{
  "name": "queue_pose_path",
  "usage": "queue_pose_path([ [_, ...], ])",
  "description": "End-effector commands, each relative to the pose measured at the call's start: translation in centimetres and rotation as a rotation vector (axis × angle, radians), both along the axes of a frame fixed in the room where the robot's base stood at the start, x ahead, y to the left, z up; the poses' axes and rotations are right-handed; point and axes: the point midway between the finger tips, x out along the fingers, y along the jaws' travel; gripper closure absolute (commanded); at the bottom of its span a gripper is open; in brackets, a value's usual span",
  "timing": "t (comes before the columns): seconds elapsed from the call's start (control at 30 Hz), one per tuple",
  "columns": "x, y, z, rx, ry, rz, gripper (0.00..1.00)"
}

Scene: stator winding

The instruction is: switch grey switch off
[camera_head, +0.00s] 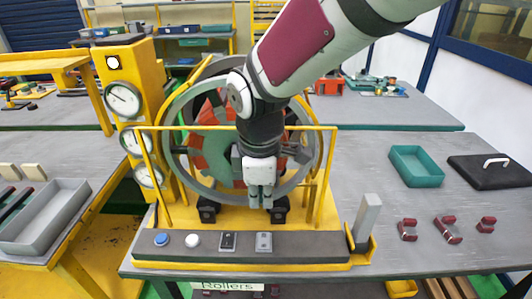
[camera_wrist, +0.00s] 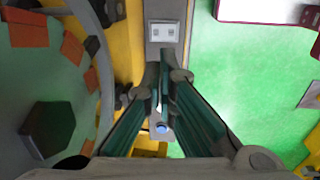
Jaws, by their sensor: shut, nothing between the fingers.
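The grey switch (camera_head: 264,241) is at the right end of a row on the dark front panel (camera_head: 315,245) of the yellow winding machine. In the wrist view, the grey switch (camera_wrist: 163,32) lies just beyond my fingertips, with two small marks on its face. I cannot tell its on or off position. My gripper (camera_head: 260,202) is shut and empty, pointing down above and behind the panel, apart from the switch. It also shows in the wrist view (camera_wrist: 165,72), where its fingers hide part of the panel.
A black switch (camera_head: 228,241), a white button (camera_head: 193,241) and a blue button (camera_head: 162,240) share the panel. A grey upright lever (camera_head: 366,218) stands at its right. Yellow frame bars (camera_head: 325,170) and the large stator ring (camera_head: 180,120) stand behind the panel.

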Motion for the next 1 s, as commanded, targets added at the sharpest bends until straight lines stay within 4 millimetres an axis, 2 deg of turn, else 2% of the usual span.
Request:
queue_pose_path([
  [0.33, 0.0, 0.0, -0.1, 0.0, 0.0, 0.003, 1.0],
  [0.47, 0.1, 0.0, -0.9, -0.001, 0.002, 0.002, 1.0],
  [0.57, 0.2, 0.0, -2.3, -0.003, 0.005, 0.001, 1.0],
  [1.0, 1.4, -0.1, -10.6, -0.004, 0.004, 0.001, 1.0],
])
